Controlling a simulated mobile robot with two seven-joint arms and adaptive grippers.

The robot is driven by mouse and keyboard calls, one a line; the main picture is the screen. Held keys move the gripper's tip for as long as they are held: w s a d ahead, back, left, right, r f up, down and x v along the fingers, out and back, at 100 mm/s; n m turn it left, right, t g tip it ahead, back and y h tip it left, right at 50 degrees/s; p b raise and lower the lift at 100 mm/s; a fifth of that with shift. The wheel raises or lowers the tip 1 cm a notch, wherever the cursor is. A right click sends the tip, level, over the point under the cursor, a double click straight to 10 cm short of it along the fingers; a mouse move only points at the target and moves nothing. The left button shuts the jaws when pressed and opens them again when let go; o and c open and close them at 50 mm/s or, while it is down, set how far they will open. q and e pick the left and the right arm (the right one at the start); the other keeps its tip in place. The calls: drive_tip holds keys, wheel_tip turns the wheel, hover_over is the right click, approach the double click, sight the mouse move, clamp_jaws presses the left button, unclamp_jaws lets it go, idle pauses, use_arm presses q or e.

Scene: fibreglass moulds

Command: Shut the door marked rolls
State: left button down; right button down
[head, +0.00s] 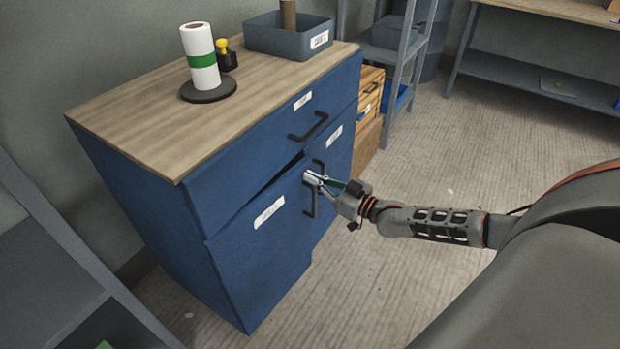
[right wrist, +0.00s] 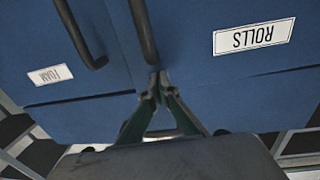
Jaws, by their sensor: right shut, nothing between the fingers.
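The door marked rolls (head: 250,245) is the left door of the blue cabinet. It stands slightly ajar, with a dark wedge of a gap along its top edge. Its label reads ROLLS in the right wrist view (right wrist: 254,36). Its black bar handle (head: 309,205) is at its right edge and shows in the right wrist view (right wrist: 143,30). My right gripper (head: 309,178) is shut and empty, its fingertips at the upper part of this handle; in the right wrist view the fingertips (right wrist: 158,77) are close to the handle's end. Whether they touch is unclear. My left gripper is out of view.
The right door, labelled FOAM (right wrist: 50,75), looks closed, its handle near the rolls handle. A drawer (head: 270,130) is above the doors. The worktop (head: 130,110) holds a paper roll (head: 201,60) and a grey bin (head: 288,38). Floor in front is clear.

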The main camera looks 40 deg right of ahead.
drive_tip(key=shift+w, duration=0.3)
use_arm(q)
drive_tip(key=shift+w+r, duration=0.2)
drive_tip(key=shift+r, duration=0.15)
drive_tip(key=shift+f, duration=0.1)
use_arm(e)
drive_tip(key=shift+a, duration=0.1)
